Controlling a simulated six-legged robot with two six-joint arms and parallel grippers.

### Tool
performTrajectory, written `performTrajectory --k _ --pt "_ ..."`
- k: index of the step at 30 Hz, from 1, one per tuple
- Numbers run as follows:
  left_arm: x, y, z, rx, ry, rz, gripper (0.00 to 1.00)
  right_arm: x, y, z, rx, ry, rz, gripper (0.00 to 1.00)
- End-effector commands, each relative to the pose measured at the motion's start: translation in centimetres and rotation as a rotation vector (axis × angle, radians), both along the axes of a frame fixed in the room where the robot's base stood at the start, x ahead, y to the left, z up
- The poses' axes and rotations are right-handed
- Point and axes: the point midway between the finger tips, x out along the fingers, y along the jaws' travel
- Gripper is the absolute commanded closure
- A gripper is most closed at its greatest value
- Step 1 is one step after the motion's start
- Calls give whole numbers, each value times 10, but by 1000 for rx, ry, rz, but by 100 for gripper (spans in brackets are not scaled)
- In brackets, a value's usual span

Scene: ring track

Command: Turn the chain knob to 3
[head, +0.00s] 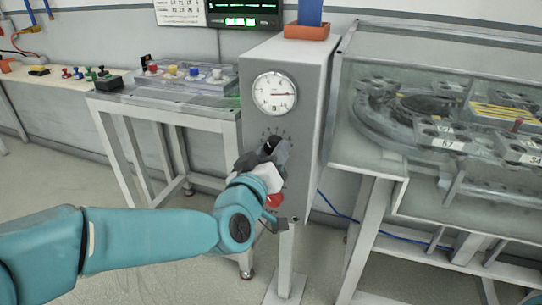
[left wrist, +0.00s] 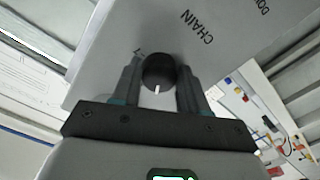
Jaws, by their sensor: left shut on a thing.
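The chain knob (left wrist: 158,72) is a round black knob on a grey panel, by the printed word CHAIN. My left gripper (left wrist: 157,84) has one finger on each side of it and is shut on it. The knob's white pointer mark points down in the left wrist view. One scale mark shows up and left of the knob; the other numbers are hidden or unreadable. In the head view my left gripper (head: 262,155) is at the front of the grey control box (head: 306,145), and it mostly covers the knob. My right gripper is out of view.
A round gauge (head: 275,93) is on the box above my gripper, and a red part (head: 275,200) shows just below it. A glass-covered ring track (head: 440,115) stands close on the right. A side table (head: 165,104) with coloured buttons stands on the left.

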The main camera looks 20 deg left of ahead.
Motion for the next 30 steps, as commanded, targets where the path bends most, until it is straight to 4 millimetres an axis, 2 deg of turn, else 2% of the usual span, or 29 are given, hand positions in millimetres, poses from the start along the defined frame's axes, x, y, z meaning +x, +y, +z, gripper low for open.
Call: performTrajectory --k 7,8,9,10,18,21,26,30 --pt "0 -1 -1 1 3 -2 87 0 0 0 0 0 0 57" --pt "0 -1 -1 1 3 -2 47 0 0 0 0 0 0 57" --pt "0 0 -1 1 3 -2 34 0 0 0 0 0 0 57" --pt "0 0 -1 1 3 -2 31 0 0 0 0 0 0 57" --pt "-1 0 0 1 1 -1 31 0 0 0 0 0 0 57" --pt "-7 0 0 1 0 -1 31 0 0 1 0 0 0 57" --pt "-38 1 2 1 -1 -2 31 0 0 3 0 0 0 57" --pt "-76 2 3 1 -2 -3 31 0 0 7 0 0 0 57"
